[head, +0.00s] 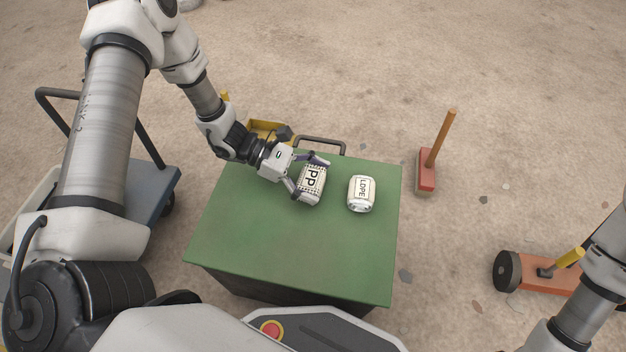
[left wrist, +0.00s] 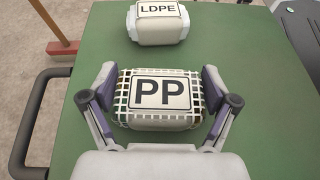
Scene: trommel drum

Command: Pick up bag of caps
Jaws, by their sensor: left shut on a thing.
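A white netted bag labelled PP (head: 312,184) is on the green table top (head: 260,240), near its back edge. It also shows in the left wrist view (left wrist: 162,94), label up, with netting around its sides; its contents cannot be made out. My left gripper (head: 310,180) is shut on this bag, one finger on each short side in the left wrist view (left wrist: 163,90). The bag looks to be at table height; I cannot tell whether it touches the top. My right gripper is out of view.
A white LDPE package (head: 361,194) stands just right of the PP bag. A dark handle (head: 320,143) sticks out at the table's back edge. A red-headed broom (head: 427,172) and an orange wheeled object (head: 535,272) are on the floor at right. The table's front is clear.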

